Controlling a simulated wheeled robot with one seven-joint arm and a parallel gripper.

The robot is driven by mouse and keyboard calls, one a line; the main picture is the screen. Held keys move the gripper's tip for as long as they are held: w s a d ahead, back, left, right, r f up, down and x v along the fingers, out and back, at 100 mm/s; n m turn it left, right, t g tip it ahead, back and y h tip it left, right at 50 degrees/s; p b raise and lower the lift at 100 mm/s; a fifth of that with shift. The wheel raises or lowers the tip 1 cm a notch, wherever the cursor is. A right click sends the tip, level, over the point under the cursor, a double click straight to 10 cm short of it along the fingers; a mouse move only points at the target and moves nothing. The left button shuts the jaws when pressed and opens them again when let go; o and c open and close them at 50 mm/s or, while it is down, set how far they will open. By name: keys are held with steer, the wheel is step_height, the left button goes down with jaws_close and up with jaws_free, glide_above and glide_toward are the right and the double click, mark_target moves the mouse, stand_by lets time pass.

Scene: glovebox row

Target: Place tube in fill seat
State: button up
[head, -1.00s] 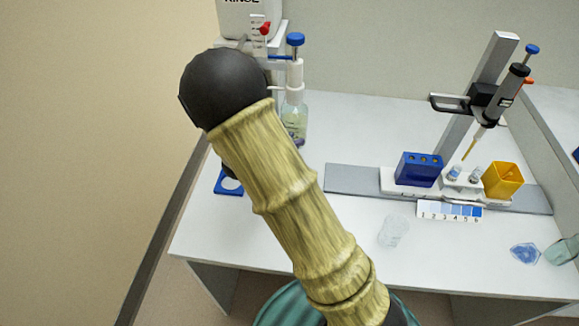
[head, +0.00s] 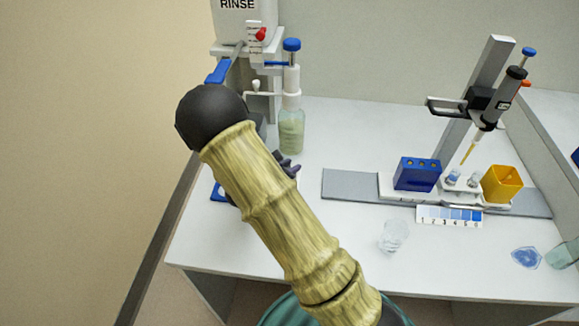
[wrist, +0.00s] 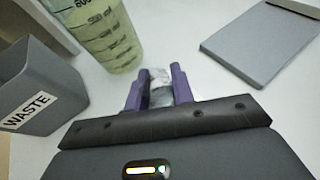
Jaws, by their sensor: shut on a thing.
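My gripper (wrist: 158,92) is shut on a clear, whitish tube (wrist: 161,88), whose shape is hard to make out between the purple fingers in the wrist view. In the head view, dark fingertips (head: 287,165) show past the right side of my arm, and the tube cannot be made out there. A small blue piece (head: 217,193) at the bench's left edge is mostly hidden by my arm; I cannot tell whether it is the fill seat. A bottle with a blue-topped dispenser (head: 291,105) stands behind the fingertips.
A grey WASTE bin (wrist: 42,88) and a graduated bottle (wrist: 106,35) are near the gripper, with a flat grey plate (wrist: 262,42) to the right. A RINSE container (head: 240,22) stands at the back. A blue block (head: 417,174), yellow cup (head: 502,184) and pipette stand (head: 478,100) are at right.

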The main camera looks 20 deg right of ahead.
steer(key=shift+w+a+f, duration=0.1)
steer(key=shift+f, duration=0.05)
steer(key=o, duration=1)
steer(key=shift+c, duration=0.2)
steer(key=shift+r, duration=0.3)
steer(key=v, duration=1.2)
steer(key=shift+p, duration=0.35)
